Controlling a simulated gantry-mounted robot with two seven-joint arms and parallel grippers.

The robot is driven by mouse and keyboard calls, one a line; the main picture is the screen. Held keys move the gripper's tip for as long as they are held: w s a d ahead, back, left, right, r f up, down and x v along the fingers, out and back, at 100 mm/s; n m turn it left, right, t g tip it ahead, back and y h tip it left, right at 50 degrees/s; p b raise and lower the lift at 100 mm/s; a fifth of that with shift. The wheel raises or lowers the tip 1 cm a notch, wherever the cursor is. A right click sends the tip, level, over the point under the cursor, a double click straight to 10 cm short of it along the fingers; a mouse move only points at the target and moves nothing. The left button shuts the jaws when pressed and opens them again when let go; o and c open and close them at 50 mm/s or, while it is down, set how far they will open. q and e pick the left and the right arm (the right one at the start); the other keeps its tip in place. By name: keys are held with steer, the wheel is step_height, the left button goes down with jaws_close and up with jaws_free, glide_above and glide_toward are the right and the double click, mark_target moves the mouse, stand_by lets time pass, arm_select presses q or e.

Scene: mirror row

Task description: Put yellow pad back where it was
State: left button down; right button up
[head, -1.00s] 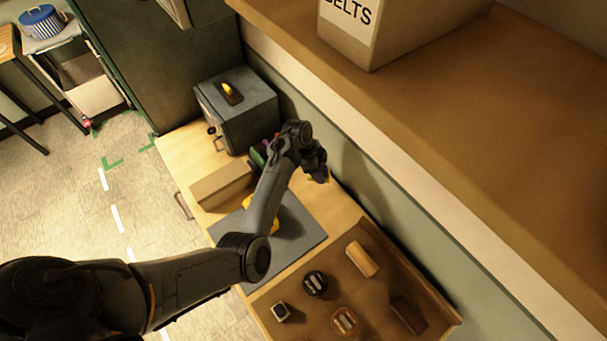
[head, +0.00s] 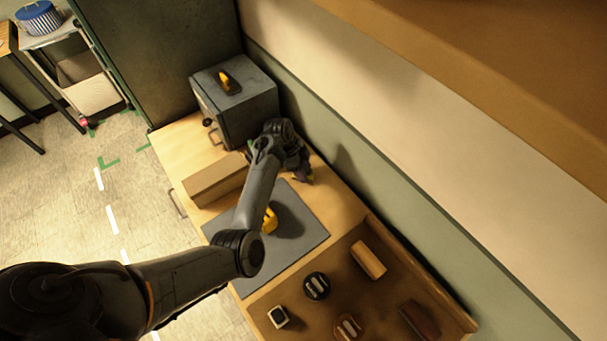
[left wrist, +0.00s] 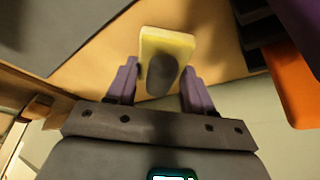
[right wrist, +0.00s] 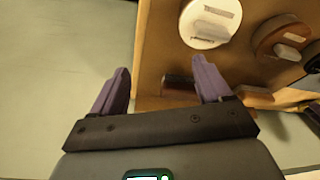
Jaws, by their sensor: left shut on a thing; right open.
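The yellow pad (left wrist: 180,45) is a small flat block with a dark oval patch on its face. It sits between the two purple fingertips of my left gripper (left wrist: 158,85), which is shut on it. In the head view my left gripper (head: 303,172) is over the far right part of the wooden bench, beyond the grey mat; the pad is hardly visible there. Dark pads and an orange pad (left wrist: 292,85) stand at the right in the left wrist view. My right gripper (right wrist: 163,85) is open and empty; the head view does not show it.
A grey metal box (head: 240,110) stands at the bench's back. A cardboard-coloured block (head: 215,182) lies before it. A yellow object (head: 270,220) on the grey mat (head: 305,225) is partly behind my left arm. A brown tray (head: 375,300) holds several items. A wall runs along the right.

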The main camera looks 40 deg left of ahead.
arm_select(q)
steer(key=shift+f, duration=0.35)
arm_select(e)
steer(key=shift+f, duration=0.45)
arm_select(q)
steer(key=shift+r, duration=0.1)
arm_select(e)
steer(key=shift+r, duration=0.1)
arm_select(q)
steer(key=shift+c, duration=2.2)
jaws_free()
arm_select(e)
steer(key=shift+a, duration=0.1)
